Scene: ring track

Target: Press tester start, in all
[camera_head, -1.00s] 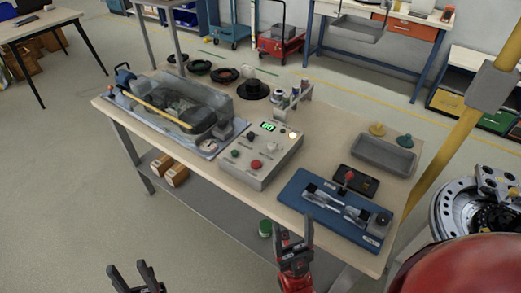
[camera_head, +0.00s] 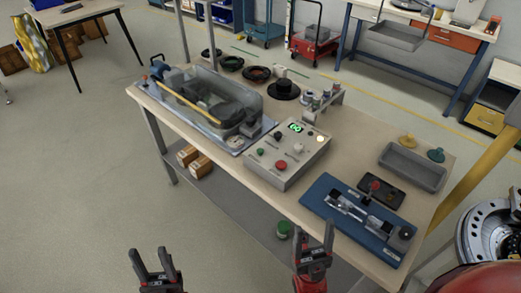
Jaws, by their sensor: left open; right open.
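The tester is a grey control box (camera_head: 288,155) on the workbench, with a lit green display (camera_head: 295,128) on its top. A green button (camera_head: 260,152) sits at its front left and a red button (camera_head: 281,165) near its front edge. A black knob and several other small controls are also on the panel. My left gripper (camera_head: 154,263) is open and empty, over the floor in front of the bench. My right gripper (camera_head: 315,245) is open and empty, by the bench's front edge, in front of the blue fixture and apart from the box.
A clear-covered device (camera_head: 208,100) stands left of the box. A blue fixture (camera_head: 360,218) and a grey tray (camera_head: 412,167) lie to the right. Black rings and small cylinders stand behind. Brown boxes (camera_head: 200,165) and a green can (camera_head: 283,229) are on the lower shelf.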

